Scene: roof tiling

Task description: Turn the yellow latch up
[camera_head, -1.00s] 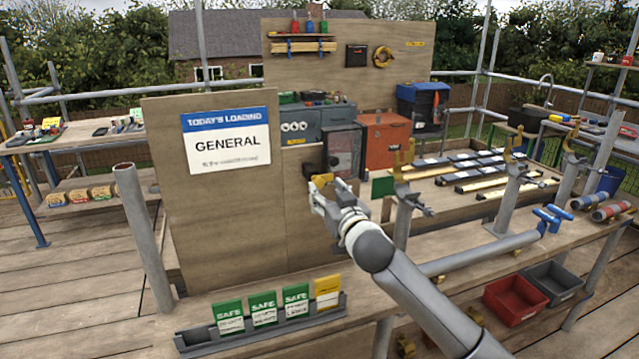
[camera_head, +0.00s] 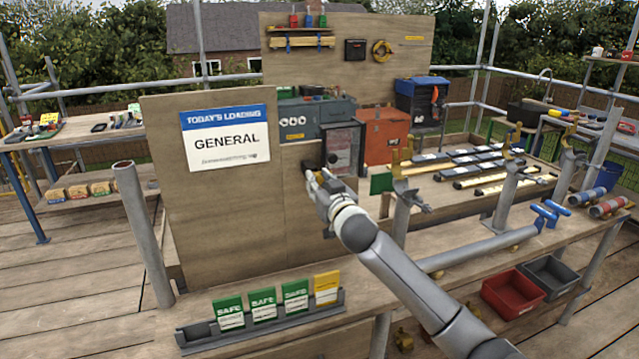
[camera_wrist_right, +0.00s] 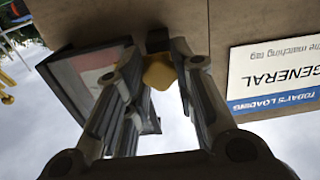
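The yellow latch (camera_wrist_right: 159,72) shows in the right wrist view, on the wooden board beside a framed box with a dark edge. That view is upside down. My right gripper (camera_wrist_right: 160,60) has its two fingers apart, one on each side of the latch. I cannot tell whether either finger touches it. In the head view my right gripper (camera_head: 314,182) is at the board, just left of the dark-framed box (camera_head: 341,148), and mostly hides the latch. My left gripper is not in view.
A "GENERAL" loading sign (camera_head: 226,138) is on the board (camera_head: 210,220) to the left. A rack (camera_head: 262,330) of green and yellow cards stands on the bench below. A green plate (camera_head: 381,184) and a clamp post (camera_head: 402,205) are close to the right of my arm.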

